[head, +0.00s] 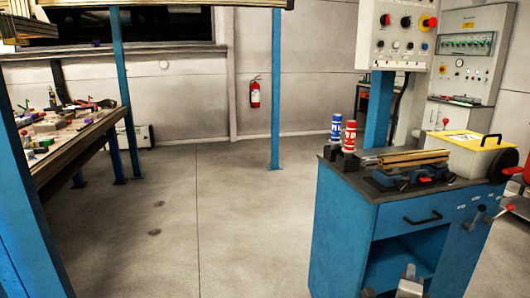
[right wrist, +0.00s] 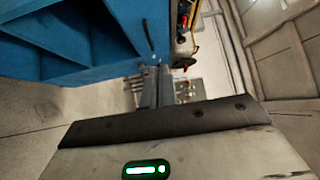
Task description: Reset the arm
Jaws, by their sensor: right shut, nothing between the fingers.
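My right gripper (head: 409,282) shows only in part at the bottom edge of the head view, in front of the lower part of the blue workbench cabinet (head: 340,235). In the right wrist view its two fingers (right wrist: 157,88) lie close together, shut, with nothing held between them. The blue cabinet (right wrist: 85,35) fills the upper left of that view, and I cannot tell the exact gap to it. My left gripper is not in view.
On the cabinet top stand blue and red cylinders (head: 336,130), a vise-like fixture (head: 410,172) and a yellow-lidded box (head: 470,152). A cluttered table (head: 85,135) is at left, beside blue posts (head: 276,90). The middle floor (head: 220,220) is clear.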

